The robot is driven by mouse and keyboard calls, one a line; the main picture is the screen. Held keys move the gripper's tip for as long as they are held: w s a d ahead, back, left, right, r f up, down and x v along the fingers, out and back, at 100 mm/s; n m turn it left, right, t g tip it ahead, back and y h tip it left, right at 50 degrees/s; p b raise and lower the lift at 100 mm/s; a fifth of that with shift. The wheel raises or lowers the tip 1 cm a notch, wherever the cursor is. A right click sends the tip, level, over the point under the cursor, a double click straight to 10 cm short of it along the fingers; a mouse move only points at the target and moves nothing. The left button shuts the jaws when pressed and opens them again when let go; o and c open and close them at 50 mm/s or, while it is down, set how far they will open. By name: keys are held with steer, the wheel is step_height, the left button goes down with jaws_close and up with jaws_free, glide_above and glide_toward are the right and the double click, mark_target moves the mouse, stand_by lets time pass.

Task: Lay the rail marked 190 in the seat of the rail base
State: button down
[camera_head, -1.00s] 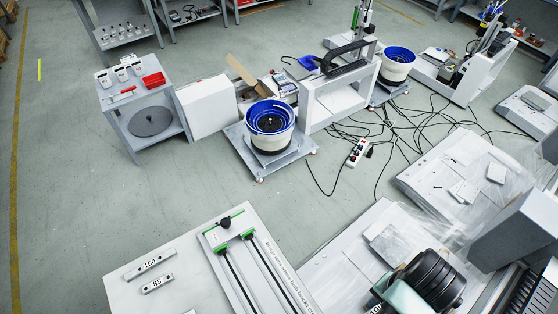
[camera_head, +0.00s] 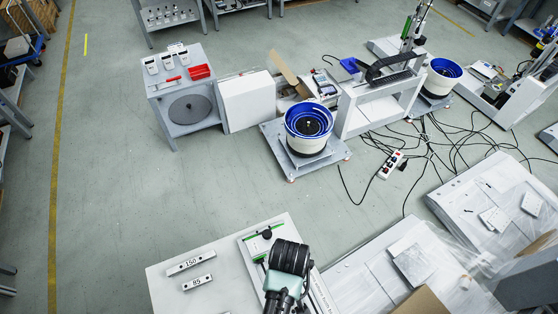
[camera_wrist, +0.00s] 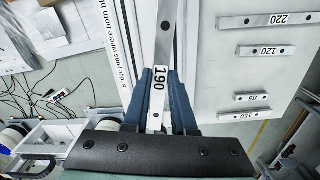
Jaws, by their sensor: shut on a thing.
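The rail marked 190 (camera_wrist: 159,78) is a long, light metal bar with a printed number label. It stands lengthwise in the wrist view, clamped between the dark blue fingers of my gripper (camera_wrist: 161,90). My gripper is shut on it around the label, and the upper end runs on out of the frame. The rail base (camera_head: 252,244), a light plate with a green end piece and a black knob, lies on the table in the head view. My arm covers much of it there. The held rail is above the printed plate (camera_wrist: 124,60); its seat cannot be made out.
Rails marked 150 (camera_head: 186,264) and 85 (camera_head: 198,283) lie on the white table (camera_head: 165,290), left of the base. The wrist view also shows rails marked 220 (camera_wrist: 266,20) and 120 (camera_wrist: 264,51). A cardboard piece (camera_head: 422,302) stands at the lower right.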

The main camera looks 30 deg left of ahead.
steer(key=f+b, duration=0.2)
steer(key=s+a+f+n+b, duration=0.1)
steer(key=f+b, duration=0.1)
steer(key=s+a+f+n+b, duration=0.1)
steer(key=f, duration=0.1)
steer(key=shift+s+f+b, duration=0.1)
steer(key=shift+f+b, duration=0.25)
steer(key=shift+b, duration=0.05)
steer(key=shift+f, duration=0.5)
steer(key=shift+f, duration=0.5)
stand_by(0.7)
steer(key=c, duration=0.6)
jaws_free()
steer(key=shift+c, duration=0.2)
step_height(320, 180, up, 13)
steer(key=shift+r+p, duration=0.1)
steer(key=shift+p, duration=0.25)
